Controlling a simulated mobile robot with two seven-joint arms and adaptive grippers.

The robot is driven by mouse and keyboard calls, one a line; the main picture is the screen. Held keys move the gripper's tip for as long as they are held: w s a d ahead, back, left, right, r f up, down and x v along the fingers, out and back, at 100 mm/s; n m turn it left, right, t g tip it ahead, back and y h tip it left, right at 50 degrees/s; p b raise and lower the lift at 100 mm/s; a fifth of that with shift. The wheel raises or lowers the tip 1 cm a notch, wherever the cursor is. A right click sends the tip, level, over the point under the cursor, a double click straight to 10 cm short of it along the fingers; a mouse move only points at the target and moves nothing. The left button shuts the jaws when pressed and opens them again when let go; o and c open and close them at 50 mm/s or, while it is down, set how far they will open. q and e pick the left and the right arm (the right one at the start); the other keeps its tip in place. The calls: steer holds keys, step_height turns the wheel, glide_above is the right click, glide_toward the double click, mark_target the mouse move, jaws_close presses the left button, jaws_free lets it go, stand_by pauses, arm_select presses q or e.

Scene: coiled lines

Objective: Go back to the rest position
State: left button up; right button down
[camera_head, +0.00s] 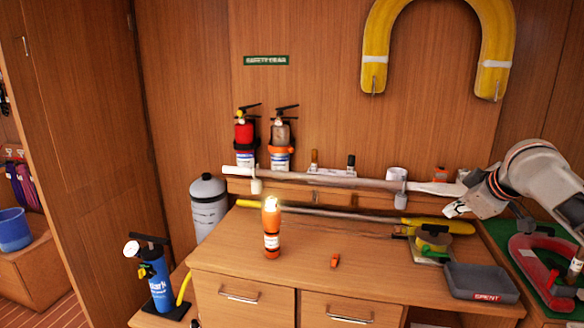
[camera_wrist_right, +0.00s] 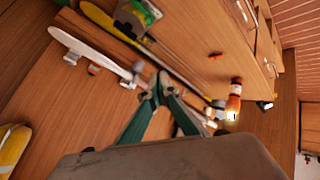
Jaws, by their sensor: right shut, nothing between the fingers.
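My right arm comes in from the right in the head view. Its gripper (camera_head: 456,208) hangs above the right part of the wooden counter (camera_head: 330,283), near the long white pole (camera_head: 330,181). In the wrist view the two green fingers of this gripper (camera_wrist_right: 160,90) meet at their tips, shut with nothing between them. My left gripper is in neither view.
An orange lamp (camera_head: 271,228) stands lit on the counter, with a small orange piece (camera_head: 335,261) beside it. A grey tray (camera_head: 481,281) marked "SPENT" lies at the right. Two extinguishers (camera_head: 245,138) (camera_head: 282,139) stand at the wall.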

steer(key=s+a+f+m+y, duration=0.1)
steer(key=s+a+f, duration=0.3)
steer(key=f, duration=0.7)
steer(key=s+a+f+y, duration=0.1)
steer(key=s+a+f, duration=0.1)
steer(key=a+f, duration=0.7)
steer(key=s+a+f+m+y, duration=0.1)
steer(key=s+a+f, duration=0.2)
steer(key=f, duration=1)
steer(key=s+f+m, duration=0.1)
steer(key=s+f, duration=0.4)
steer(key=s, duration=0.3)
steer(key=s+f+m+h, duration=0.1)
steer(key=s+f, duration=0.4)
steer(key=s, duration=0.4)
steer(key=s+f+t, duration=0.1)
steer(key=s+f, duration=0.4)
steer(key=s, duration=0.4)
steer(key=shift+s+a+m, duration=0.2)
steer(key=shift+a+m, duration=0.2)
steer(key=shift+a, duration=0.05)
